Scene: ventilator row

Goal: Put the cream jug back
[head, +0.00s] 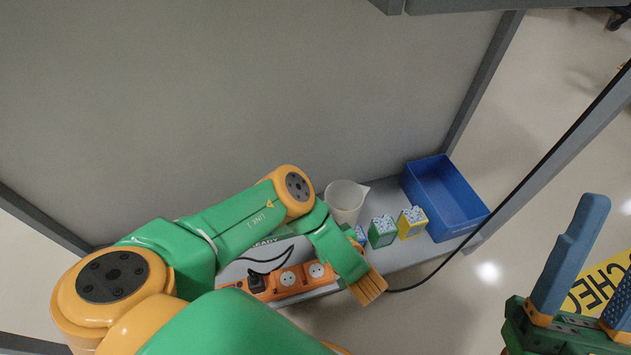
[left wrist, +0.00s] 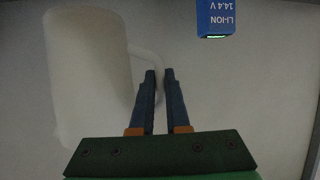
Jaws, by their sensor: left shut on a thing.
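The cream jug (head: 344,201) is upright at the back of the grey shelf, its open top showing in the head view. In the left wrist view the jug (left wrist: 88,75) fills the left side, its handle reaching to my fingertips. My left gripper (left wrist: 158,78) is shut on the handle. In the head view its fingers are hidden by my arm. I cannot tell whether the jug's base touches the shelf. My right gripper (head: 603,255) is at the lower right of the head view, fingers apart and empty, away from the jug.
Right of the jug stand a green box (head: 382,231), a yellow box (head: 412,222) and a blue bin (head: 458,213). A blue battery box (left wrist: 216,17) shows in the left wrist view. An orange power strip (head: 290,279) with a black cable lies at the shelf front. A grey panel (head: 250,90) rises behind.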

